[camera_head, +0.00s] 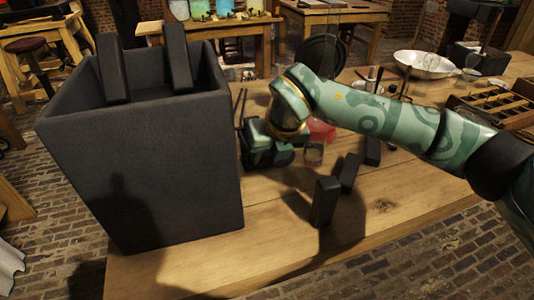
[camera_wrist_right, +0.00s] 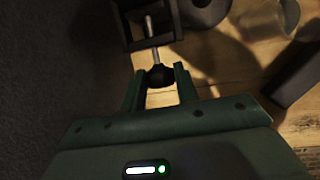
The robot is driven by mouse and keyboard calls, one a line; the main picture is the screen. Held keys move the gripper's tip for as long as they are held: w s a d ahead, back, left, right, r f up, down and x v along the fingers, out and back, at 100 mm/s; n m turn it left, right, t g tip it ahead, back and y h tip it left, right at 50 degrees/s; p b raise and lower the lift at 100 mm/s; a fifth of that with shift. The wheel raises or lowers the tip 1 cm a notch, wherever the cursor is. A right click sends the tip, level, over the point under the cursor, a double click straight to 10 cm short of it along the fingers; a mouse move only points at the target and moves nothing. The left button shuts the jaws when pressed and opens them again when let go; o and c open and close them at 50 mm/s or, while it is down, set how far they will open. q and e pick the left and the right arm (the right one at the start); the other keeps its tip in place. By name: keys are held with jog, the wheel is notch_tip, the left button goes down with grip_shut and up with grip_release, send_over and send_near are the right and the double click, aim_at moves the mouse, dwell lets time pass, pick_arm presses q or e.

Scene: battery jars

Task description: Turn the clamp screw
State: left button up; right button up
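The clamp screw shows in the right wrist view as a bright metal shaft (camera_wrist_right: 150,28) with a dark knob (camera_wrist_right: 160,76) at its near end. The shaft runs into a dark frame (camera_wrist_right: 150,12), the clamp, at the top. My right gripper (camera_wrist_right: 160,70) has its two green fingers apart, one on either side of the knob. I cannot tell whether they touch it. In the head view my right gripper (camera_head: 266,150) is low over the table beside the big dark box; its fingertips and the screw are hidden there. My left gripper is not in view.
The big dark box (camera_head: 150,150) stands at the left, with dark plates (camera_head: 112,68) sticking out of its top. Several dark blocks (camera_head: 325,200) stand on the wooden table (camera_head: 270,235). A red item (camera_head: 321,130) is behind my right wrist. The table's front is clear.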

jog(key=shift+c, duration=1.3)
jog(key=p, duration=0.1)
jog(key=r+h+p, duration=0.1)
jog(key=p, duration=0.1)
jog(key=shift+s+a+n+t+h+p, duration=0.15)
jog(key=shift+a+n+t+h+p, duration=0.1)
jog(key=shift+n+t+h+p, duration=0.05)
jog(key=shift+f+h+p, duration=0.2)
jog(key=shift+h+p, duration=0.1)
jog(key=shift+h, duration=0.1)
jog(key=shift+f, duration=0.2)
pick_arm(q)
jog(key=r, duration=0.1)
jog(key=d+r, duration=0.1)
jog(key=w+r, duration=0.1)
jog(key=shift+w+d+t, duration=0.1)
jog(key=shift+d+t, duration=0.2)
pick_arm(e)
jog(key=shift+f, duration=0.15)
jog(key=o, duration=1)
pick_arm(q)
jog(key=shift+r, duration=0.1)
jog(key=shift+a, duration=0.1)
